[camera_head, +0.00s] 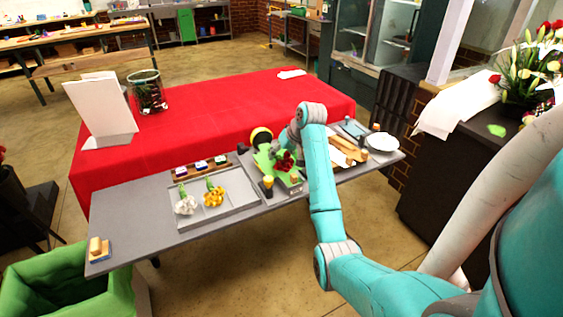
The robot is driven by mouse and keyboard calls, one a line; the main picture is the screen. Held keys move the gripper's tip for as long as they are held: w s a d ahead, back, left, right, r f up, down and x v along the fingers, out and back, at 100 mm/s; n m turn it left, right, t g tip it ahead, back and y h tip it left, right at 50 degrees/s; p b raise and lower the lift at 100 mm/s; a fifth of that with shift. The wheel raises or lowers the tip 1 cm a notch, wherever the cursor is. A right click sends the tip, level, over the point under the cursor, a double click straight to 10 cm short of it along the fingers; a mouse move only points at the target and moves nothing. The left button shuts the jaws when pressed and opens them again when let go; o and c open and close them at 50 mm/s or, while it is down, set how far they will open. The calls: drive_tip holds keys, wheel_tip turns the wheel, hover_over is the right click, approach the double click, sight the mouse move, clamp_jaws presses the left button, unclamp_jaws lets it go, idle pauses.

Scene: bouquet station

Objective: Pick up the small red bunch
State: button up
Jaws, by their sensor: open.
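The small red bunch (285,161), dark red blooms with green around it, is on the grey table (225,235), right of the tray. My arm reaches over the table and bends down just above and beside the bunch. My gripper (283,147) is small in this view, close over the bunch, and partly covered by my own wrist. It is open; whether its fingers touch the bunch I cannot tell. A white bunch (186,205) and a yellow-orange bunch (213,196) lie in the shallow grey tray (240,193) to the left.
A black-and-yellow round item (261,136) stands just behind the red bunch. A small yellow-topped item (268,183) stands in front. Wooden pieces (346,151) and a white plate (382,142) lie to the right. A red-covered table (215,118) is behind. The table's left part is mostly clear.

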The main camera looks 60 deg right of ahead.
drive_tip(key=shift+w+f, duration=0.2)
drive_tip(key=shift+f, duration=0.1)
drive_tip(key=shift+c, duration=0.3)
clamp_jaws()
